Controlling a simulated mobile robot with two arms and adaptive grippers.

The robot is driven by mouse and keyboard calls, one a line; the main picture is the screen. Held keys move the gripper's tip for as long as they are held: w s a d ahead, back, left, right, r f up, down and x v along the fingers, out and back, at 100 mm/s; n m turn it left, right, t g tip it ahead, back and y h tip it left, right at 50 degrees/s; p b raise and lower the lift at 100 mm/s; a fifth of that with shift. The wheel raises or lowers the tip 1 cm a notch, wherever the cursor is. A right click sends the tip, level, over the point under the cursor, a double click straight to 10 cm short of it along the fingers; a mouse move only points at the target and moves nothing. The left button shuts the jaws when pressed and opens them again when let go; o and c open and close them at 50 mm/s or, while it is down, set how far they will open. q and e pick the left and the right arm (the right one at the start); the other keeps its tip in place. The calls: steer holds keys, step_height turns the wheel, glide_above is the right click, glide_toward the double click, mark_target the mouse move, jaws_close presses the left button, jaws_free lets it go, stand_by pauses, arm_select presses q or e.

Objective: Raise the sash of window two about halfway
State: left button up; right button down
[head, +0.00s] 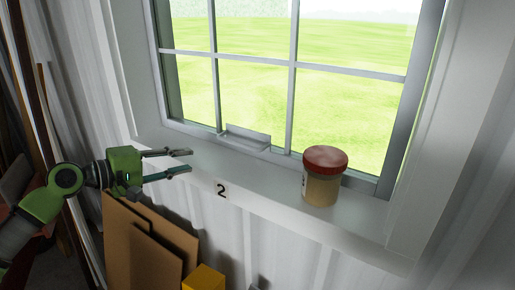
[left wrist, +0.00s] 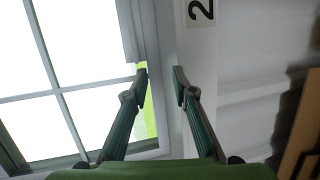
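The window sash (head: 293,85) is down, with its bottom rail at the sill and grey bars dividing its panes. A grey lift ledge (head: 247,137) sits on the bottom rail; it also shows as a grey strip in the left wrist view (left wrist: 133,30). The label "2" (head: 221,190) is on the sill's front face and appears sideways in the left wrist view (left wrist: 200,10). My left gripper (head: 190,160) is open and empty, to the left of the lift ledge and apart from it. Its two spread fingers show in the left wrist view (left wrist: 160,82). My right gripper is out of view.
A jar with a red lid (head: 322,175) stands on the sill (head: 265,178), right of the lift ledge. Brown boards (head: 145,250) lean against the wall below, with a yellow object (head: 204,278) beside them. The sill between jar and gripper is clear.

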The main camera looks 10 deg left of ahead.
arm_select(q)
steer(key=h, duration=0.2)
glide_toward(237, 144)
steer(key=s+a, duration=0.2)
steer(key=r, duration=0.1)
steer(key=shift+m+g, duration=0.3)
steer(key=shift+g, duration=0.1)
steer(key=p+x, duration=0.4)
steer(key=x, duration=0.9)
steer(key=shift+a+p, duration=0.1)
steer(key=shift+p, duration=0.3)
steer(key=shift+w+d+f, duration=0.2)
steer(key=shift+w+d, duration=0.1)
steer(key=shift+w, duration=0.05)
jaws_close()
steer(key=shift+r, duration=0.1)
